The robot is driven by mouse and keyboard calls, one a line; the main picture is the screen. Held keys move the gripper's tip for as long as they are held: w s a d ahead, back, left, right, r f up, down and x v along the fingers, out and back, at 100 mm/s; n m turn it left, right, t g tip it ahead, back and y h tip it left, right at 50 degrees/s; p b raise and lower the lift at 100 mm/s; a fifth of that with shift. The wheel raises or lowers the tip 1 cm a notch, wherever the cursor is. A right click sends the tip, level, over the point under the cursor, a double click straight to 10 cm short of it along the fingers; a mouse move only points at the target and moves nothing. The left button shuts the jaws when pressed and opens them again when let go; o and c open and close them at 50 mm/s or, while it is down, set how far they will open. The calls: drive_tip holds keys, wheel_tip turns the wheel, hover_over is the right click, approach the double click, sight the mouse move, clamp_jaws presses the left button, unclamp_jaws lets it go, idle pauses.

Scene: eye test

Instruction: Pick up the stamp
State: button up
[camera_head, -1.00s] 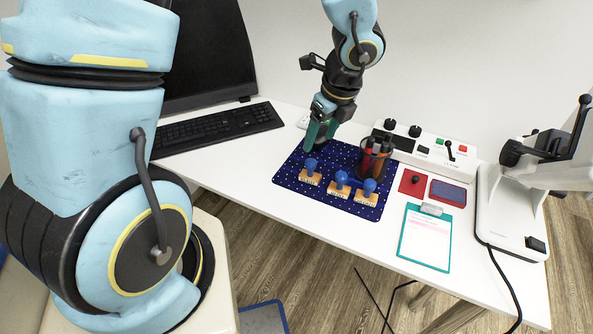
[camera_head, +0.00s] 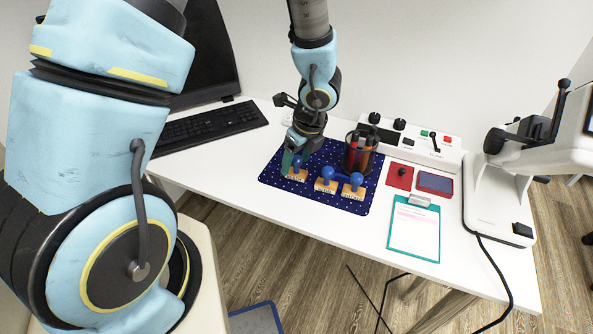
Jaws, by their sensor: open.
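Three stamps with blue knobs and wooden bases stand on a dark blue dotted mat (camera_head: 348,204). The left stamp (camera_head: 298,175) is partly hidden by my gripper (camera_head: 293,168). The middle stamp (camera_head: 326,180) and the right stamp (camera_head: 354,187) stand side by side to its right, in plain view. My gripper points down at the left stamp, with its green fingers open at the knob. I cannot tell whether the fingers touch it.
A dark mesh cup (camera_head: 360,153) with pens stands just right of my gripper. A red pad (camera_head: 399,176), an ink pad (camera_head: 435,184) and a teal clipboard (camera_head: 414,230) lie further right. A control box (camera_head: 412,140) stands behind; a keyboard (camera_head: 210,127) lies left.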

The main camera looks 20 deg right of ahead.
sight(297, 157)
clamp_jaws()
idle(0.5)
wheel_tip(297, 157, up, 10)
drive_tip(key=shift+r+p, duration=0.1)
drive_tip(key=shift+p, duration=0.9)
drive_tip(key=c, duration=0.6)
unclamp_jaws()
clamp_jaws()
